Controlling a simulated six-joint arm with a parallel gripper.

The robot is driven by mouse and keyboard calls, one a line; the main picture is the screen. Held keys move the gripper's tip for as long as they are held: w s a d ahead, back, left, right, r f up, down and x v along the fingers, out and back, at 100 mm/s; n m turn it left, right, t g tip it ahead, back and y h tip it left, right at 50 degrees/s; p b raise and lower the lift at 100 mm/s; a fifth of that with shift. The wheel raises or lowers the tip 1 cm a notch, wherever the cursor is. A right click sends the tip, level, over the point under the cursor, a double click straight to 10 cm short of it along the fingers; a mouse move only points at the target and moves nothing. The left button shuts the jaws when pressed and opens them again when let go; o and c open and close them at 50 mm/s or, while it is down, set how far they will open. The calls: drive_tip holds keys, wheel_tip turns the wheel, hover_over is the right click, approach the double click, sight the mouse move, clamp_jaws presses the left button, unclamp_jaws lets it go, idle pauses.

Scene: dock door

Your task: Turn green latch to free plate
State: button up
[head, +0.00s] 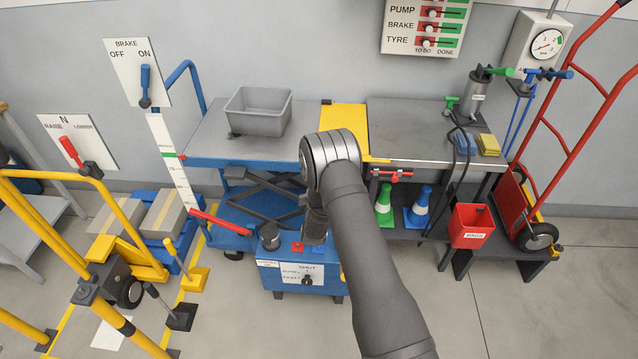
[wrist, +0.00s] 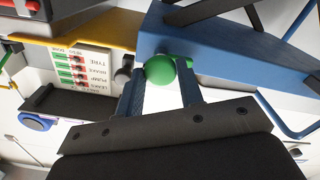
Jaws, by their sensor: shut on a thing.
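The green latch shows in the wrist view as a round green knob (wrist: 160,69) beside the blue lift table edge (wrist: 215,45). My gripper (wrist: 162,82) has its two fingers on either side of the knob and is shut on it. The latch and fingertips are hidden behind my arm in the head view. The yellow plate (head: 346,127) lies flat between the lift table (head: 205,142) and the grey bench (head: 420,135). A yellow edge (wrist: 92,40) also shows in the wrist view.
A grey bin (head: 258,111) stands on the lift table. A red handle (head: 395,174) is on the bench's front. Green and blue cones (head: 384,205) and a red bucket (head: 471,226) stand to the right. A blue control box (head: 300,277) is in front. Open floor lies at the right.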

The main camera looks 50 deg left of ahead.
drive_tip(key=o, duration=1)
drive_tip(key=shift+c, duration=0.2)
drive_tip(key=shift+s, duration=0.1)
drive_tip(key=v, duration=1.7)
drive_tip(key=shift+d+r, duration=0.1)
drive_tip(key=x, duration=1.7)
